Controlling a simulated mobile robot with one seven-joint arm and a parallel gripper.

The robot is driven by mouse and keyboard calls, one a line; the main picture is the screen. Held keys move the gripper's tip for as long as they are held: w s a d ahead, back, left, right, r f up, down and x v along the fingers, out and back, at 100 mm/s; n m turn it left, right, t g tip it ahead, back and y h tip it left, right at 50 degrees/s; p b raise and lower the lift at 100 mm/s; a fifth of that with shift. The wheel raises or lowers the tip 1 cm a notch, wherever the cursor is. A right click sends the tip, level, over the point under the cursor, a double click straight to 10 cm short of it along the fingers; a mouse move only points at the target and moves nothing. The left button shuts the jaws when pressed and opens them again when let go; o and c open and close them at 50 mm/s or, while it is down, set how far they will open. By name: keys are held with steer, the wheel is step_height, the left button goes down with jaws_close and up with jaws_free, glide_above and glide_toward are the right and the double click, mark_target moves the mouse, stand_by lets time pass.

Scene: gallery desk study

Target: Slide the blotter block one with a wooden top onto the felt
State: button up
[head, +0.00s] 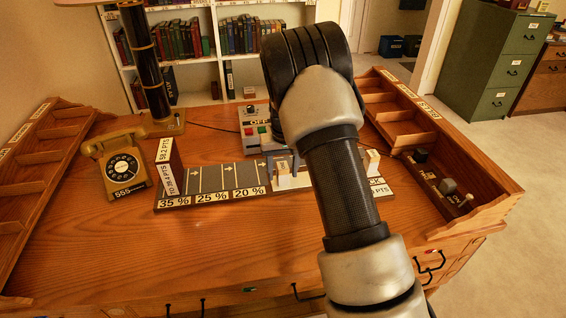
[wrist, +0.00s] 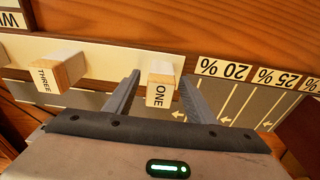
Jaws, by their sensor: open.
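Block one (wrist: 162,88) is pale with a wooden face marked ONE, in the middle of the wrist view. It stands on a white strip beside the dark felt (wrist: 240,108), which has pale lines and arrows. My gripper (wrist: 161,76) is open, with one finger on each side of block one; I cannot tell whether either finger touches it. In the head view the felt (head: 222,178) lies left of my gripper (head: 281,164), behind the 35, 25 and 20 % labels. Pale blocks show by my gripper there, but their markings are unreadable and my arm hides part of the board.
Block THREE (wrist: 60,75) stands left of block one in the wrist view. A white sign (head: 167,165) rises at the felt's left end. A yellow telephone (head: 121,165) and a grey box with buttons (head: 250,125) stand near the board. The desk front is clear.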

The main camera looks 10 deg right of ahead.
steer(key=shift+f, duration=0.35)
steer(key=shift+c, duration=0.3)
steer(key=c, duration=1.1)
steer(key=shift+r, duration=0.2)
steer(key=shift+w, duration=0.1)
steer(key=shift+w+p, duration=0.4)
steer(key=shift+w, duration=4.1)
steer(key=shift+f, duration=0.2)
